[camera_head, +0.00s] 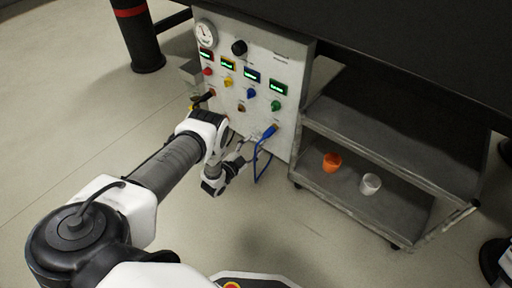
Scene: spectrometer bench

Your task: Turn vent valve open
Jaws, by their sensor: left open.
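The white instrument panel (262,98) stands under the dark bench and carries several small knobs and valves. Red (208,71), yellow (228,82), blue (251,93) and green (276,105) knobs sit below small lit displays. A black knob (239,47) is higher up, beside a round gauge (205,34). I cannot tell by label which one is the vent valve. My left gripper (243,152) is open and empty near the panel's lower part, left of the blue hose; I cannot tell if it touches anything. My right gripper does not show.
A blue hose (257,160) loops from the panel's lower right. A grey metal cart (400,205) to the right holds an orange cup (332,162) and a white cup (371,184). The dark bench top (420,50) overhangs the panel. The floor at left is clear.

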